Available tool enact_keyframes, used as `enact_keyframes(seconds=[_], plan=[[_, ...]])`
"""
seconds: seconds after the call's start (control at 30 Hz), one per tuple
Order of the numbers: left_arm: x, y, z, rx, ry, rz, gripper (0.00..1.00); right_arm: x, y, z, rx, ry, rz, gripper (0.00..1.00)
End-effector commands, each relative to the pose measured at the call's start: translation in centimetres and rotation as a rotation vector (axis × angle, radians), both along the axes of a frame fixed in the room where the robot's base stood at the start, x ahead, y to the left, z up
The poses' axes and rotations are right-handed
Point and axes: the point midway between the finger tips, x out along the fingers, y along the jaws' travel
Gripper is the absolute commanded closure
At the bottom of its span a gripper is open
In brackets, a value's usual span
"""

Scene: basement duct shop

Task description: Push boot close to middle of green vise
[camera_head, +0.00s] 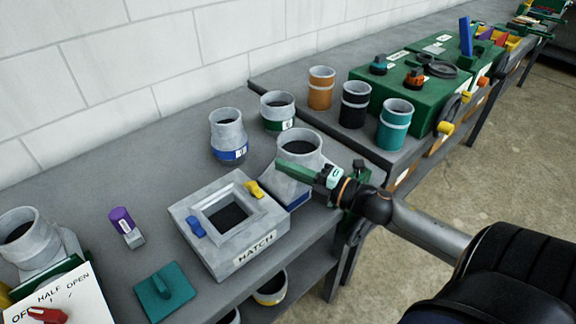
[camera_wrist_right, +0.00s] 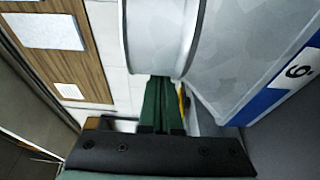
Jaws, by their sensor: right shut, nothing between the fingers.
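A grey metal boot (camera_head: 303,150) with a round collar and a blue band low on its side stands near the bench's front edge. In the right wrist view the boot (camera_wrist_right: 225,60) fills the upper right, its numbered label at the edge. My right gripper (camera_head: 280,168) is shut and empty, its green fingers lying across the front of the boot. In the wrist view the fingers (camera_wrist_right: 160,105) pass close beside the boot; I cannot tell whether they touch. No green vise can be made out for certain; green parts (camera_head: 357,178) by my wrist are partly hidden. My left gripper is out of view.
A grey hatch box (camera_head: 185,213) stands left of the boot. Two smaller collared pieces, one blue-banded (camera_head: 227,130) and one green-banded (camera_head: 277,105), stand behind. Orange (camera_head: 320,90), black (camera_head: 355,106) and teal (camera_head: 394,128) cylinders stand to the right. A teal plate (camera_head: 180,302) lies front left.

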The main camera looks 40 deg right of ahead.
Motion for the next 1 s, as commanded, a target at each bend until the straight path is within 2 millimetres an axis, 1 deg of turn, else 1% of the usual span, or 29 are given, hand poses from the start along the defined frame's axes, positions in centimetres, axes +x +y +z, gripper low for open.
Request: enact_keyframes(seconds=[0.33, 0.4, 0.47, 0.6, 0.73, 0.83, 1.0], plan=[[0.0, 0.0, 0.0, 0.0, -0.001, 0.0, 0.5, 0.0, -0.2, 0.0, 0.0, 0.0, 0.0, 1.0], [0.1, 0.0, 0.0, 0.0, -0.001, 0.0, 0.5, 0.0, -0.6, -0.1, 0.0, 0.001, -0.001, 1.0], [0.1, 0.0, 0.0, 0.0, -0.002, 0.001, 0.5, 0.1, -1.4, -0.1, -0.002, 0.002, -0.002, 1.0], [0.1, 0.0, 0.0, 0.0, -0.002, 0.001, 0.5, 0.2, -4.6, -0.1, -0.003, 0.003, -0.004, 1.0], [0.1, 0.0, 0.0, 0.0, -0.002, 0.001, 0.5, 0.2, -7.1, -0.1, -0.003, 0.002, -0.004, 1.0], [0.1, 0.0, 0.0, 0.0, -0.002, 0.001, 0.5, 0.2, -8.1, 0.0, -0.001, 0.001, -0.003, 1.0], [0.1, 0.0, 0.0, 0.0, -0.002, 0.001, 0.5, 0.2, -8.2, 0.0, 0.0, 0.0, -0.001, 1.0]])
